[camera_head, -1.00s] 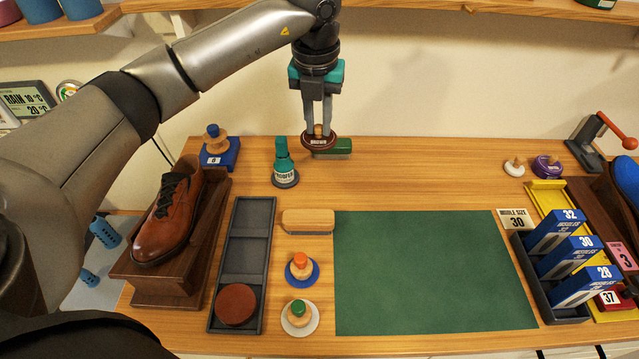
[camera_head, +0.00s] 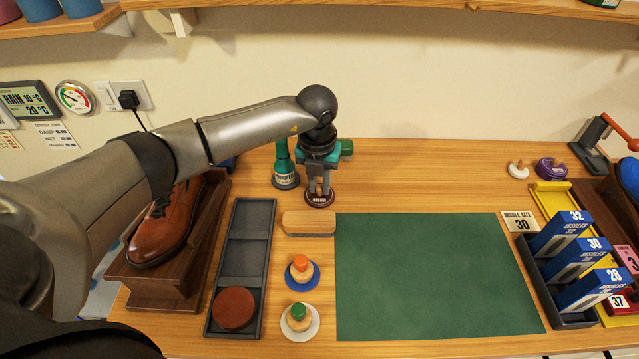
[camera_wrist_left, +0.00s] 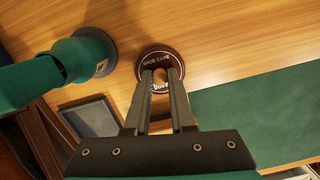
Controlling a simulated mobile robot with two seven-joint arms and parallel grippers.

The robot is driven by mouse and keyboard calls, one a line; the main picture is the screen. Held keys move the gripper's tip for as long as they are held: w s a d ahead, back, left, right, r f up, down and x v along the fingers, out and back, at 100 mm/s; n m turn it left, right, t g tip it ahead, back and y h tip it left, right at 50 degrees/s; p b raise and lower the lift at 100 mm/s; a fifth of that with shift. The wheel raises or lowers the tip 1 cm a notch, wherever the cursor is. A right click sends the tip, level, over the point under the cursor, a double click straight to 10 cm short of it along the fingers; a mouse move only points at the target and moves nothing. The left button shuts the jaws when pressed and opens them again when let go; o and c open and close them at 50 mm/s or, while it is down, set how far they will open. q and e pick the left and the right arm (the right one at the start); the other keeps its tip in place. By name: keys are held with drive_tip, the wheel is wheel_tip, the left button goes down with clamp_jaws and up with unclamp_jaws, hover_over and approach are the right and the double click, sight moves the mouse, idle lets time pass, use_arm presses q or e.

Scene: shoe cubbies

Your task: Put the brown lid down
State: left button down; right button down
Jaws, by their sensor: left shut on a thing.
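The brown lid (camera_head: 319,201) is a round dark disc with lettering and a small knob. My left gripper (camera_head: 319,188) points down and is shut on its knob. The lid looks level, at or just above the wooden table behind the mat's left part; I cannot tell whether it touches. In the left wrist view the lid (camera_wrist_left: 175,62) lies under my fingertips (camera_wrist_left: 160,82), with the fingers hiding part of it. My right gripper is not in view.
A grey tray (camera_head: 243,262) is at left. The table right of the lid is clear.

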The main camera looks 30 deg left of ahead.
sight(319, 200)
use_arm(q)
drive_tip(key=c, duration=1.2)
unclamp_jaws()
drive_tip(key=shift+f, duration=0.1)
drive_tip(key=o, duration=0.4)
drive_tip(key=shift+o, duration=0.2)
drive_tip(key=shift+r, duration=0.25)
wheel_tip(319, 200, up, 12)
drive_tip(key=s+p, duration=0.1)
drive_tip(key=shift+s+d, duration=0.2)
drive_tip(key=shift+f, duration=0.1)
